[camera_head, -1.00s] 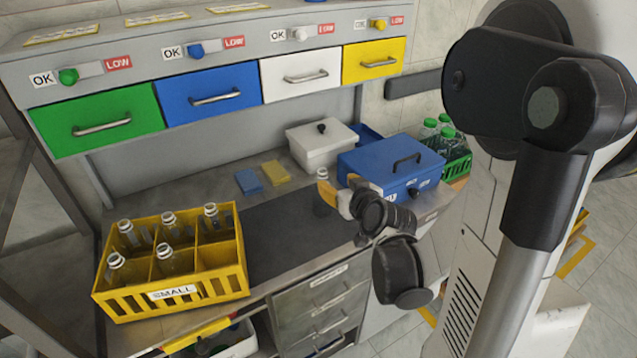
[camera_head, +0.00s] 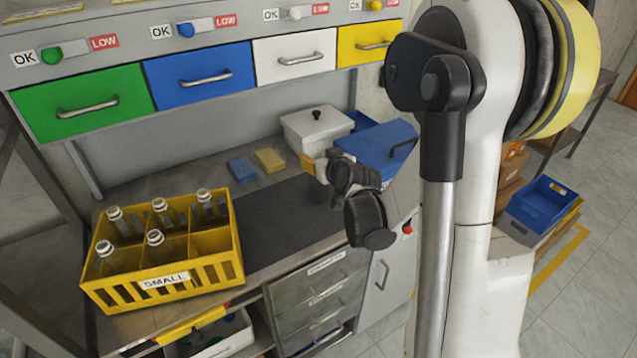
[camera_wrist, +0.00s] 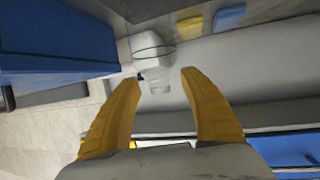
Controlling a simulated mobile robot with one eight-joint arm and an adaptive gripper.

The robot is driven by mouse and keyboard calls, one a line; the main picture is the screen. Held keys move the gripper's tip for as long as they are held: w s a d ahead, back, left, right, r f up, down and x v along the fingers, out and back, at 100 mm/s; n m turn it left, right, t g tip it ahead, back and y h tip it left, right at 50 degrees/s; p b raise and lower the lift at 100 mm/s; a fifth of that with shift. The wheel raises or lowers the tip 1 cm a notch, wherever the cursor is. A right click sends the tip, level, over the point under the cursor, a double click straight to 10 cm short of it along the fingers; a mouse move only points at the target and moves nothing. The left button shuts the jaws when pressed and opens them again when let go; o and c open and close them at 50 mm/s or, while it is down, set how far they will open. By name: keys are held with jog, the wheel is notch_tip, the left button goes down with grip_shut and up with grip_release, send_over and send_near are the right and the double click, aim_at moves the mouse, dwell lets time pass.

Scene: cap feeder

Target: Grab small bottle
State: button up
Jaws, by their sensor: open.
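My gripper (camera_wrist: 160,90) is open, with its two yellow fingers apart in the wrist view. Several similar bottles (camera_head: 158,250) stand in the yellow crate (camera_head: 165,282) labelled SMALL, whose front right compartment is empty.
The blue box (camera_head: 375,147) stands close right of my gripper, with a white lidded box (camera_head: 316,128) behind. A blue sponge (camera_head: 242,169) and a yellow sponge (camera_head: 270,160) lie to the left. Coloured drawers (camera_head: 202,76) hang above. The dark mat (camera_head: 265,215) has clear room.

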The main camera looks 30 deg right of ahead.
jog(key=c, duration=1.1)
jog(key=shift+o, duration=0.2)
jog(key=shift+r, duration=0.1)
